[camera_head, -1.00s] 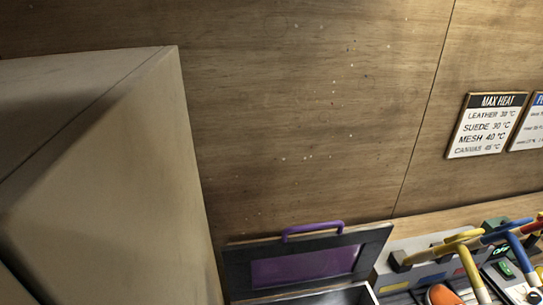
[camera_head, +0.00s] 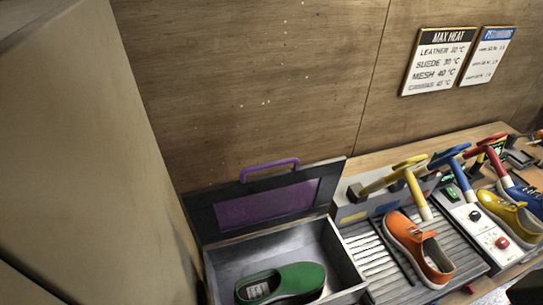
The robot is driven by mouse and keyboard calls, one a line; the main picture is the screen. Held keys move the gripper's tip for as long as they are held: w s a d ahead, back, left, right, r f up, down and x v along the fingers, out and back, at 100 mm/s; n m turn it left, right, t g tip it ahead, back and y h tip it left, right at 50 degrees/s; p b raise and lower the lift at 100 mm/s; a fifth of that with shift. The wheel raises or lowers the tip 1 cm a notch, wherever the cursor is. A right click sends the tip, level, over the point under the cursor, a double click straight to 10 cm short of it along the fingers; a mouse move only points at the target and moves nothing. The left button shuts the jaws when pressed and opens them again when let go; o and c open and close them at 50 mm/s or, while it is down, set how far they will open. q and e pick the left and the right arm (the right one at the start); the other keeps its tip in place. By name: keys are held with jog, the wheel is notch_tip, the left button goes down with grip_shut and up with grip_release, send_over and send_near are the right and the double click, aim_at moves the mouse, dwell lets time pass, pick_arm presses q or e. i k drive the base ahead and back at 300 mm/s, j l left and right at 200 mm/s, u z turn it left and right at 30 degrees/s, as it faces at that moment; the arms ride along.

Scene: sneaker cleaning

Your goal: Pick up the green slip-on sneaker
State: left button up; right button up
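The green slip-on sneaker (camera_head: 283,283) lies inside an open grey box (camera_head: 345,262) at the bottom of the head view. Its toe points right, and a pale insole label shows in its opening at the left. The box's dark lid (camera_head: 200,217), with a purple panel and purple handle, stands raised behind it. Neither of my grippers is in view.
An orange sneaker (camera_head: 414,247) sits on a ribbed grey tray right of the box. Yellow, blue and red T-shaped handles stand behind, with a yellow sneaker (camera_head: 511,217) and a blue one further right. A tall beige cabinet (camera_head: 90,140) fills the left.

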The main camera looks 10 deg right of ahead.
aim_at(300, 280)
jog(key=k+l+z, duration=0.1)
jog(key=z, duration=0.2)
jog(key=l+u, duration=0.3)
jog(key=u, duration=0.15)
jog(key=l+u, duration=0.6)
jog(key=u, duration=0.25)
jog(key=k+l+u, duration=0.2)
jog(key=u, duration=0.25)
jog(key=k+l+u, duration=0.15)
jog(key=u, duration=0.25)
jog(key=l, duration=0.1)
